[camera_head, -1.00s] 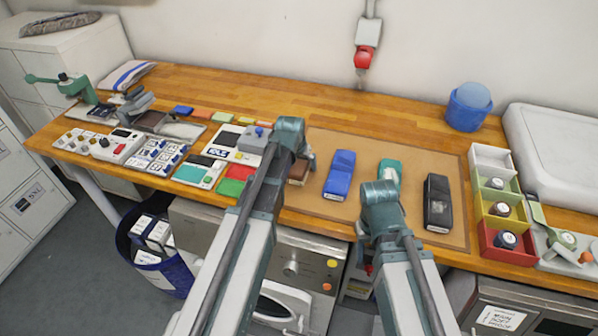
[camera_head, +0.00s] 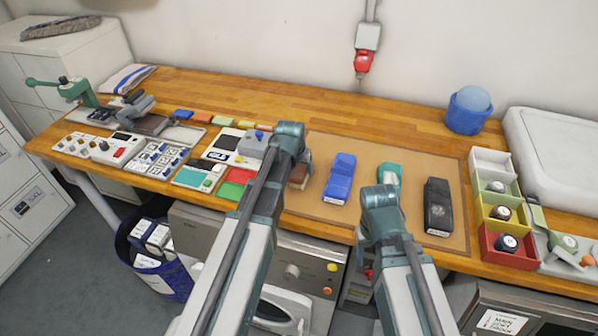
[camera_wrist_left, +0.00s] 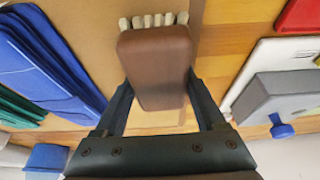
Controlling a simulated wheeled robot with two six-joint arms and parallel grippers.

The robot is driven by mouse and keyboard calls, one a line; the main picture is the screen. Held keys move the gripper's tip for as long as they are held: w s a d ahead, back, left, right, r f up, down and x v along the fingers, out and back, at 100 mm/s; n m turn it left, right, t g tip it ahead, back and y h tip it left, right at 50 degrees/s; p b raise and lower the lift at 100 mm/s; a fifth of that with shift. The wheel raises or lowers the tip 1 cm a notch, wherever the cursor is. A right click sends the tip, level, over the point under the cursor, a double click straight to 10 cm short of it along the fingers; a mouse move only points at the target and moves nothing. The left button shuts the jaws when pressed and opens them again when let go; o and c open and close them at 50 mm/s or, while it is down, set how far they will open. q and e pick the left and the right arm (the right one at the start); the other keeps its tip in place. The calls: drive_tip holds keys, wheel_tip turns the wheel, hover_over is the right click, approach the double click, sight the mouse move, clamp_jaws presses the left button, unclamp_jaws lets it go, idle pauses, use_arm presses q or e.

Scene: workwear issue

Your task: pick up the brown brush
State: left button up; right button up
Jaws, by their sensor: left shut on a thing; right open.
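The brown brush (camera_wrist_left: 155,62) has a brown block back and pale bristle tufts along one end in the left wrist view. My left gripper (camera_wrist_left: 160,100) is shut on it, with a finger on each side of the block. In the head view the brown brush (camera_head: 299,174) shows only in part, at the left edge of the brown mat, mostly hidden by my left gripper (camera_head: 300,165). I cannot tell whether it touches the mat. My right gripper (camera_head: 376,222) is open in front of the mat, its fingers largely hidden by my arm.
On the brown mat (camera_head: 410,160) lie a blue brush (camera_head: 340,178), a teal brush (camera_head: 389,176) and a black brush (camera_head: 438,205). Coloured bins (camera_head: 508,213) stand to the right. A grey device (camera_head: 254,142) stands left of my left gripper.

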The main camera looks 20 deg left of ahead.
use_arm(q)
drive_tip(key=shift+c, duration=1.3)
